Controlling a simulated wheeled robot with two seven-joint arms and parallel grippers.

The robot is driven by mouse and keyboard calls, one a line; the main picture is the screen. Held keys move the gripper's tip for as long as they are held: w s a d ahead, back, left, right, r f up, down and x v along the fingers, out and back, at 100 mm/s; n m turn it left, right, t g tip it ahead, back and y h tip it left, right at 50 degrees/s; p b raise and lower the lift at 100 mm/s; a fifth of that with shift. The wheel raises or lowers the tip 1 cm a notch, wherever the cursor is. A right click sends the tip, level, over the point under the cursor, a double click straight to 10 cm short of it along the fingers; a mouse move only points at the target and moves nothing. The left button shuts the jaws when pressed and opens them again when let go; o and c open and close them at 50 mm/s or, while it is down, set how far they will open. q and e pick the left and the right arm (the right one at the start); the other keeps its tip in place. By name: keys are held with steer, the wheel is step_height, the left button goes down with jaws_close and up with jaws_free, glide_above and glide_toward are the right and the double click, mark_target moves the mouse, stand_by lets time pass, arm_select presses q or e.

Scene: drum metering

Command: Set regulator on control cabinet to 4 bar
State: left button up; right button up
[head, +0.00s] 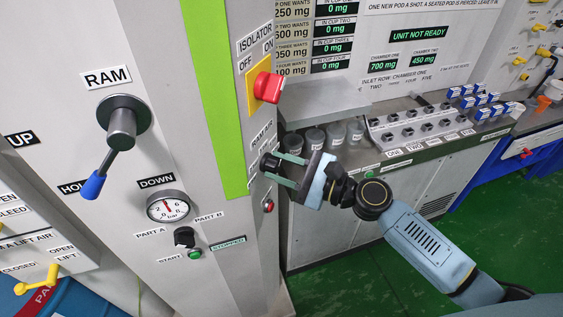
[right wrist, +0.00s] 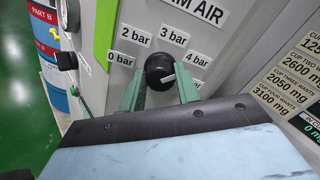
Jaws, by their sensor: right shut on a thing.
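The black regulator knob (right wrist: 160,70) is on the side of the grey control cabinet (head: 225,240), under a RAM AIR label. Labels around it read 0 bar, 2 bar, 3 bar and 4 bar (right wrist: 196,56); one more below is partly hidden. Its white mark points right, roughly between the 4 bar label and the lower one. My right gripper (head: 272,168) has its green fingers on either side of the knob, shut on it; the knob (head: 268,162) is partly hidden in the head view. The round bar gauge (head: 167,206) has its needle about upright. My left gripper is out of view.
A red isolator switch (head: 268,87) sits above the knob. A RAM lever with blue handle (head: 118,140) is on the front. Cups (head: 315,139) and a counter with a dispenser rack (head: 420,125) stand right. The green floor (head: 400,275) shows below.

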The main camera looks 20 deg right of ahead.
steer(key=shift+m, duration=0.4)
steer(key=o, duration=1)
steer(key=shift+c, duration=0.2)
steer(key=b+v, duration=0.4)
steer(key=v, duration=0.9)
steer(key=shift+s+d, duration=0.2)
